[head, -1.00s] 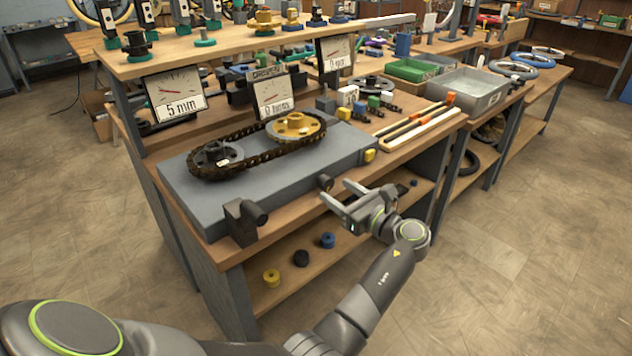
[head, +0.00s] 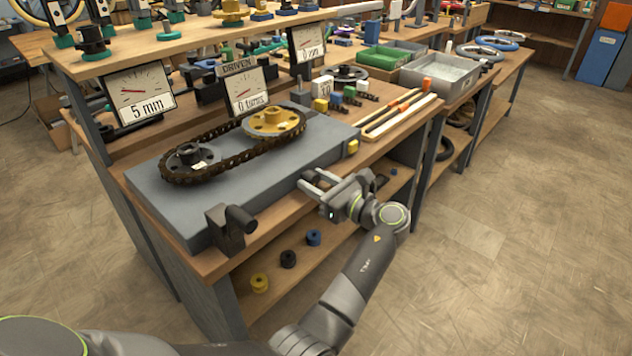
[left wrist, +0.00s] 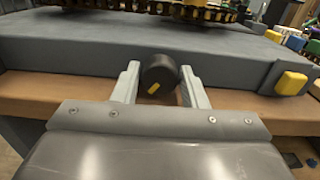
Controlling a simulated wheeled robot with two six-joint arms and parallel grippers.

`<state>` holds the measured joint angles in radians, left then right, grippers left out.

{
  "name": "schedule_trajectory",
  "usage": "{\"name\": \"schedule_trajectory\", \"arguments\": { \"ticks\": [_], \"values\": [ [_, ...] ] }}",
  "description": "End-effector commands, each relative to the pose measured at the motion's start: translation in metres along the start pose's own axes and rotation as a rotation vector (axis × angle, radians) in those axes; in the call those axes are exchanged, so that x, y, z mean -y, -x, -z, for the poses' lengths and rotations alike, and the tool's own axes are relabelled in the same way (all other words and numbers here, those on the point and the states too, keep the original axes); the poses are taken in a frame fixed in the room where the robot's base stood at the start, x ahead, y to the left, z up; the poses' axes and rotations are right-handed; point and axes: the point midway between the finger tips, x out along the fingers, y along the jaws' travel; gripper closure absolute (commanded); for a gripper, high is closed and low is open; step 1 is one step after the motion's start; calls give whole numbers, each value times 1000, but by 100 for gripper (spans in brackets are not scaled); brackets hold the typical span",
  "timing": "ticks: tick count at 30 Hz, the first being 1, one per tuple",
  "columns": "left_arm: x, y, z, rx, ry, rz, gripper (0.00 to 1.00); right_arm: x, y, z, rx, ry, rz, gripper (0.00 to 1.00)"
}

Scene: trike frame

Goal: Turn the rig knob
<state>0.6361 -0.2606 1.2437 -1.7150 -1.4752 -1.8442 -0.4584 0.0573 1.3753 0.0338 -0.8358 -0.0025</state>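The rig is a grey slab (head: 225,185) on the bench, carrying a chain (head: 222,167) around a dark sprocket (head: 190,157) and a yellow sprocket (head: 272,121). The rig knob, a black round knob with a yellow mark (left wrist: 160,72), stands out from the slab's front side in the left wrist view. In the head view my gripper mostly hides it. My left gripper (head: 312,182) is open, with one finger on each side of the knob; a narrow gap shows at the left finger, and contact on the right is unclear. My right gripper is not in view.
A black block with a cylinder (head: 230,228) stands at the slab's near-left corner. A yellow block (left wrist: 291,83) sits at its right end. Dials (head: 140,93) stand behind. Small yellow, black and blue pieces (head: 287,259) lie on the lower shelf. Floor at right is clear.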

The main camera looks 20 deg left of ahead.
Motion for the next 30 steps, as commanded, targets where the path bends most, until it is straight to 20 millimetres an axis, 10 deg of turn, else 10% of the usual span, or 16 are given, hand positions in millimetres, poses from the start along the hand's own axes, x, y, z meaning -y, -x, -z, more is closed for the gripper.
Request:
{"name": "schedule_trajectory", "arguments": {
  "ticks": [6,30],
  "values": [
    [0,0,0,0,0,0,89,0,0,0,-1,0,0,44],
    [0,0,0,1,374,0,89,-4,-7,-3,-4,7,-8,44]
  ]
}}
